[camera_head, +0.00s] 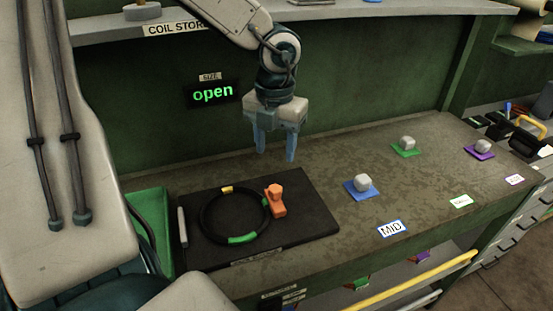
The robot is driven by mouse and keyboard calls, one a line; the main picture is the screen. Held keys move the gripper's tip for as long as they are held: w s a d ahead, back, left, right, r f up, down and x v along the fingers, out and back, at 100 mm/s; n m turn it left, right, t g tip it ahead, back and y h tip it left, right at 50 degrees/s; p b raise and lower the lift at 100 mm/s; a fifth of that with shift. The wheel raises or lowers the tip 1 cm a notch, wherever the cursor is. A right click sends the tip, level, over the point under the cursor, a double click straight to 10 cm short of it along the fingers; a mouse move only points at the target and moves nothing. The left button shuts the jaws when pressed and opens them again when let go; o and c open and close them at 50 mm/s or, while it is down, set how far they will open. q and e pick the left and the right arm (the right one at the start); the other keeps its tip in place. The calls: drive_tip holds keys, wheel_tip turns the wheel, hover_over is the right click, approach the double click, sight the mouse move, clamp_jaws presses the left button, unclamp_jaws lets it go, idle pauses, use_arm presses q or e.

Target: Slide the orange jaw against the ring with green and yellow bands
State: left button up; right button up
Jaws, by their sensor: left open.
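The black ring (205,203) lies flat on a dark mat (315,215) on the bench. It has a green band (243,239) at its near side and a yellow band (227,189) at its far side. The orange jaw (277,203), a small block with a knob on top, sits on the mat at the ring's right side. I cannot tell if the two touch. My left gripper (276,155) hangs above and behind the mat, fingers pointing down, open and empty. My right gripper is not in view.
A grey bar (182,227) stands at the mat's left edge. To the right are grey knobs on blue (362,186), green (406,146) and purple (480,148) plates. A sign (213,92) on the back wall reads "open". A shelf (380,12) runs above the bench.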

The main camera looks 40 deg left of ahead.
use_arm(q)
drive_tip(key=b, duration=0.5)
hover_over(275, 188)
wheel_tip(275, 188, down, 5)
wheel_tip(275, 188, down, 3)
drive_tip(key=shift+r+b, duration=0.15)
drive_tip(key=shift+b, duration=0.3)
drive_tip(key=shift+f, duration=1.3)
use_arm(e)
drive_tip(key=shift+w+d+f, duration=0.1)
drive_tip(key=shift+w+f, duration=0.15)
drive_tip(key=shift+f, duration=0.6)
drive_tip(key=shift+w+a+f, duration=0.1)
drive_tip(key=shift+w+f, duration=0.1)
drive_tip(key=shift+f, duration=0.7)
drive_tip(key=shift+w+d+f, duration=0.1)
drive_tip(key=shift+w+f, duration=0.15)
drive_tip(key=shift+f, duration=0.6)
